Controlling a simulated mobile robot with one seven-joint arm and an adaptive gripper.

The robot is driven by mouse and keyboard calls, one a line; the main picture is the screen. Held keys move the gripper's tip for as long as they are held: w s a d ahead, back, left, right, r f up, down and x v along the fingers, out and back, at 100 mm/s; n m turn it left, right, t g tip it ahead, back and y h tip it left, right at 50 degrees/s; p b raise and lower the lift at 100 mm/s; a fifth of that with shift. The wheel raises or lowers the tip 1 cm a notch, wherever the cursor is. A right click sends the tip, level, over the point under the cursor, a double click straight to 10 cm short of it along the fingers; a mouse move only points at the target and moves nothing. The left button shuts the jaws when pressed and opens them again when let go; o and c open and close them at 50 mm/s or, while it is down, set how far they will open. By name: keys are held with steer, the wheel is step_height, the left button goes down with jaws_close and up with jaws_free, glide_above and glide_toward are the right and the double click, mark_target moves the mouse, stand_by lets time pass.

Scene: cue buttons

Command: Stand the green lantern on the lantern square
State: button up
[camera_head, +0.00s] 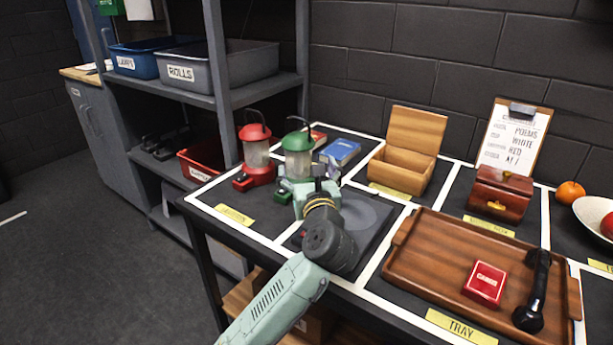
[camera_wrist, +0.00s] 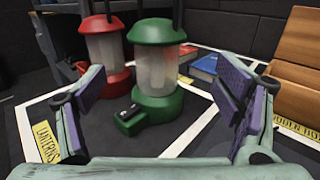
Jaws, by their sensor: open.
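The green lantern (camera_head: 297,158) stands upright near the left end of the table, with a green cap and base and a pale glass body. It also shows in the wrist view (camera_wrist: 155,70), centred between my fingers and a little beyond them. A red lantern (camera_head: 256,155) stands upright just left of it, also in the wrist view (camera_wrist: 104,48). The lantern square is the white-outlined area with a yellow label (camera_head: 234,215); the red lantern stands in it. My gripper (camera_wrist: 162,105) is open and empty, facing the green lantern. In the head view my wrist hides part of its base.
A red book and a blue book (camera_head: 340,152) lie behind the green lantern. A wooden box (camera_head: 408,165) with a raised lid stands to the right. A wooden tray (camera_head: 430,262) holds a red card box (camera_head: 485,283) and a black handset (camera_head: 533,290). A shelf stands left.

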steer(key=shift+s, duration=0.35)
